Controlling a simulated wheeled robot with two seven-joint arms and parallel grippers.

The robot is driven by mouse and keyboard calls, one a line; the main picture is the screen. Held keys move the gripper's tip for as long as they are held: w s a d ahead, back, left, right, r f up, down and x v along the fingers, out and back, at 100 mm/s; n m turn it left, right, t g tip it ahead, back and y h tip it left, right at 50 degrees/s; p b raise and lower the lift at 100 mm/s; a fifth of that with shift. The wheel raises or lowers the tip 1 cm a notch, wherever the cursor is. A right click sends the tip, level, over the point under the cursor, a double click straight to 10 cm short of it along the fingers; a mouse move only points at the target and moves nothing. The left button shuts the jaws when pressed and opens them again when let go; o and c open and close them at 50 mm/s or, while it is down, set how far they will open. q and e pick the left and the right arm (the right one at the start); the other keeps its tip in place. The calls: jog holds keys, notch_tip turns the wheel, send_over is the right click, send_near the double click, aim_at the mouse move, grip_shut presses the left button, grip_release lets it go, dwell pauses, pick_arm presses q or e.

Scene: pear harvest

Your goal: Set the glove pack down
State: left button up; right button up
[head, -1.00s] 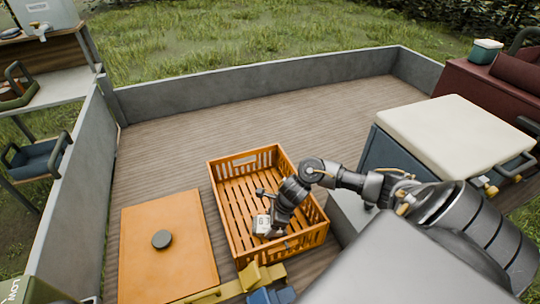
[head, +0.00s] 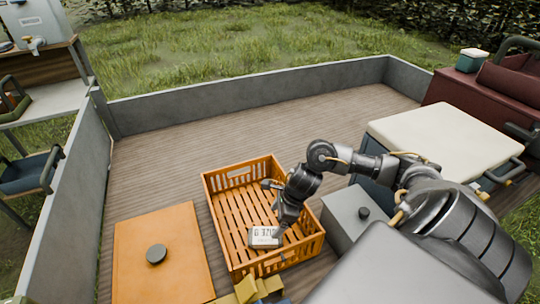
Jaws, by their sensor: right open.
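A small white pack with dark printing (head: 265,237), which I take for the glove pack, lies in the near part of the orange crate (head: 312,243). My right gripper (head: 279,227) is open, pointing down into the crate just right of the pack. Its fingers are dark and small, so I cannot tell whether one still touches the pack's right edge. My left gripper is not in view.
An orange board with a dark knob (head: 185,262) lies left of the crate. A grey box with a black knob (head: 345,222) stands at its right, beside a cream-lidded cooler (head: 440,135). Yellow blocks (head: 250,290) lie in front. The bed behind is clear.

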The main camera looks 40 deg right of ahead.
jog(key=shift+v, duration=1.3)
